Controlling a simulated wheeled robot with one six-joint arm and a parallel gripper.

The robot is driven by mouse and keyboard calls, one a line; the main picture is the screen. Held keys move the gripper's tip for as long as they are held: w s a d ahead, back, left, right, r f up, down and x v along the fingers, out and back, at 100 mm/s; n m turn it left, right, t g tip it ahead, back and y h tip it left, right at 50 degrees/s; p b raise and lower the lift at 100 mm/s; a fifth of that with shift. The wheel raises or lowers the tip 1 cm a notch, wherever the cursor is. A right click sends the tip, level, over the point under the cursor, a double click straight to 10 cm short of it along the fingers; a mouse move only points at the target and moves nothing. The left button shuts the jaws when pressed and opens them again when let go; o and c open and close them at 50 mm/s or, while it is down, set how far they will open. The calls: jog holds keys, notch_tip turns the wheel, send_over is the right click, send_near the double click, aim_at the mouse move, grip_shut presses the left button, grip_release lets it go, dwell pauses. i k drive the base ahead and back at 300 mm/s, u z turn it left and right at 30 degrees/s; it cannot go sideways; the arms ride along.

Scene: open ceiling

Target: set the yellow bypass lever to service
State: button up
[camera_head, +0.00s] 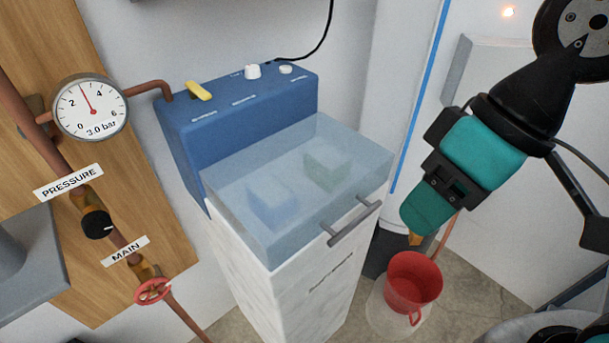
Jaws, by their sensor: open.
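The yellow bypass lever (199,91) sits on the left part of the top of the blue control housing (240,106). It lies at a slant, with one end toward the upper left and the other toward the lower right. The small labels on the housing are too blurred to read. My gripper (414,236) is at the right, above and behind the red bucket in the picture, far from the lever. It points downward. Its fingertips are largely hidden by its teal and black body, and nothing is seen held in it.
A clear cover (290,185) with a grey handle (354,222) closes the cabinet in front of the housing. White knobs (252,71) sit right of the lever. A copper pipe and a pressure gauge (91,107) stand left. A red bucket (413,281) stands below my gripper.

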aim_at(195, 90)
jog(key=z, duration=1.75)
jog(key=k, duration=0.5)
jog(key=u, duration=1.25)
